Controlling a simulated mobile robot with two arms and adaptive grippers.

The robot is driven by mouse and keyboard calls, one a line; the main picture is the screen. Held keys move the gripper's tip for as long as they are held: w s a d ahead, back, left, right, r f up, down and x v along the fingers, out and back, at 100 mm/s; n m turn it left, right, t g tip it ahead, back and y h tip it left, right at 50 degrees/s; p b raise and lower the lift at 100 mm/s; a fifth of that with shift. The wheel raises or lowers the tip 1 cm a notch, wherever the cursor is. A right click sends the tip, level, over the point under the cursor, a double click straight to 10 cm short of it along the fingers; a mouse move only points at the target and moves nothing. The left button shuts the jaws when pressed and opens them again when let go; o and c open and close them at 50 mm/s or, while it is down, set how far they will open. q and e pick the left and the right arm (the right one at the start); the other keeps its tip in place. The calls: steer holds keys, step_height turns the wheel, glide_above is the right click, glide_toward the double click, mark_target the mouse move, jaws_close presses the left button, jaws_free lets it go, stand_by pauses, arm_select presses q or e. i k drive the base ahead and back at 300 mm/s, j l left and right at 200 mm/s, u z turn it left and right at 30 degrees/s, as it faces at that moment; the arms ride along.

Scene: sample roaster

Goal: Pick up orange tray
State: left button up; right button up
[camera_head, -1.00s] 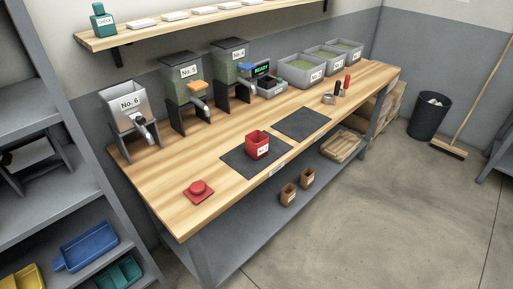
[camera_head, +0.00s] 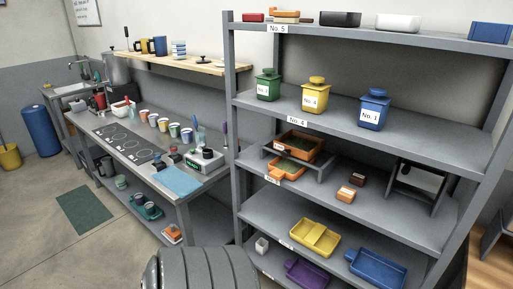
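Two orange tray-like things are on the middle shelf of the grey rack. One orange tray (camera_head: 320,150) is larger, rectangular, and sits on a small grey riser with dark greenish contents in it. A smaller orange tray (camera_head: 274,175) with a short handle is low at the riser's front left, also with greenish contents, partly under the riser. I cannot tell which one the task means. Neither of my grippers shows. Only a grey ribbed part, likely of my own arm, rises at the bottom edge.
The grey rack (camera_head: 242,150) holds green (camera_head: 267,78), yellow (camera_head: 315,85) and blue canisters (camera_head: 375,98) above. A yellow tray (camera_head: 315,232), blue tray (camera_head: 377,262) and purple tray (camera_head: 305,272) are below. A cluttered bench (camera_head: 205,186) stands left.

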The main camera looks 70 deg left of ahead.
mark_target(291, 164)
steer(key=u, duration=1.95)
